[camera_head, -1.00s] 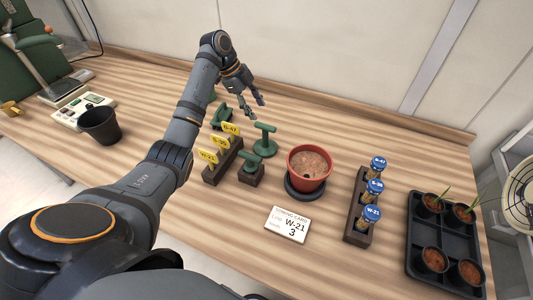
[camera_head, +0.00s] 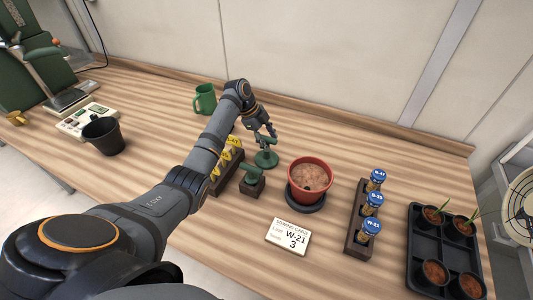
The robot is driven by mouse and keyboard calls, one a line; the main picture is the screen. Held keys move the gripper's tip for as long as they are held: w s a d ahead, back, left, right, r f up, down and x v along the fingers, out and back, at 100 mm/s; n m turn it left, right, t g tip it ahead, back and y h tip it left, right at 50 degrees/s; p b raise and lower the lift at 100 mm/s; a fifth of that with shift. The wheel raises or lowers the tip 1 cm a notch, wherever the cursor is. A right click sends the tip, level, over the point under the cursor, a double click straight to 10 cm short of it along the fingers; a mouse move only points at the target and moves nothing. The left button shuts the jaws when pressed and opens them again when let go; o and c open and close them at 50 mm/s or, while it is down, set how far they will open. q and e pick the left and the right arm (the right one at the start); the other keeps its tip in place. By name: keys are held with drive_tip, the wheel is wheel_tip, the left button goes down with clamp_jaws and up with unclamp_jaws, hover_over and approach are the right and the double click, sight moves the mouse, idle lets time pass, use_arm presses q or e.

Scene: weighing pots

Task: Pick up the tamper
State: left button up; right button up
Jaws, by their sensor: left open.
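The green tamper (camera_head: 266,159) stands upright on its round base on the table, left of the red pot. My left gripper (camera_head: 266,138) is open at the tamper's top, with its fingers around or just beside the handle. The fingers hide most of the handle, and I cannot tell whether they touch it. My right gripper is not in view.
A green tool in a dark block (camera_head: 252,182) stands just in front of the tamper. The soil-filled red pot (camera_head: 310,175) is close on the right.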

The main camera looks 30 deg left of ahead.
use_arm(q)
drive_tip(key=shift+d+f, duration=0.1)
drive_tip(key=shift+f, duration=0.2)
clamp_jaws()
drive_tip(key=shift+r, duration=0.1)
